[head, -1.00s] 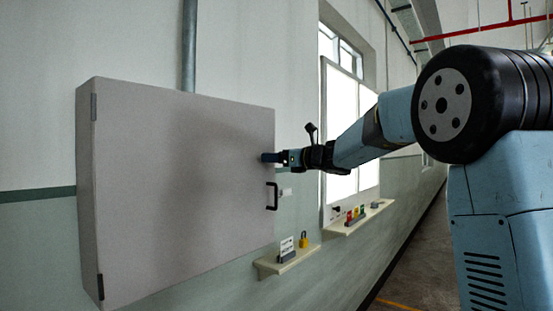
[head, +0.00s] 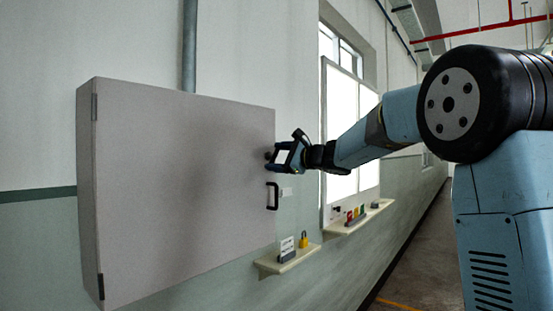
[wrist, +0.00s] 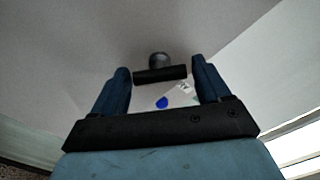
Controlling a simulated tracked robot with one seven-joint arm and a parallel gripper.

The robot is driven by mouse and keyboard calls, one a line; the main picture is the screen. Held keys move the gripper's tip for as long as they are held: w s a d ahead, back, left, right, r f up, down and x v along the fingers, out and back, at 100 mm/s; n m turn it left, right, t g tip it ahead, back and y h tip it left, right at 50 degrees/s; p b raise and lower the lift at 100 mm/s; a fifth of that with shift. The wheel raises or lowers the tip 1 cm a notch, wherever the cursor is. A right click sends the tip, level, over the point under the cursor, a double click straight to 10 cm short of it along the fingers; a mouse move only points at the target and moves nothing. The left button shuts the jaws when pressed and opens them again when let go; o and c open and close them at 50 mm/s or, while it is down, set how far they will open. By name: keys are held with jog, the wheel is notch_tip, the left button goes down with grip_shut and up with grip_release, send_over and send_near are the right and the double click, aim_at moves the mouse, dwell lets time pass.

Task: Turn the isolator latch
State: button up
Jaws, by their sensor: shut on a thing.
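The isolator latch is a black bar on a round grey boss (wrist: 158,58), fixed to the door of a grey cabinet (head: 185,180). In the wrist view the latch bar (wrist: 160,75) lies across the picture between the two blue fingers of my gripper (wrist: 162,80). My gripper is shut on the bar's ends. In the head view my gripper (head: 277,158) is at the right edge of the cabinet door, above the black door handle (head: 272,196). The latch is mostly hidden there by the fingers. The door looks shut.
A small shelf (head: 270,268) below right of the cabinet holds a yellow padlock (head: 303,240) and a small sign. Another shelf (head: 345,228) with coloured items is further right. A blue spot (wrist: 162,103) shows between my fingers. The floor at right is clear.

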jog(key=shift+f+n, duration=0.1)
jog(key=shift+n, duration=3.5)
jog(key=o, duration=1)
jog(key=shift+d, duration=0.1)
jog(key=v, duration=1.3)
jog(key=shift+s+d, duration=0.15)
jog(key=shift+d, duration=0.05)
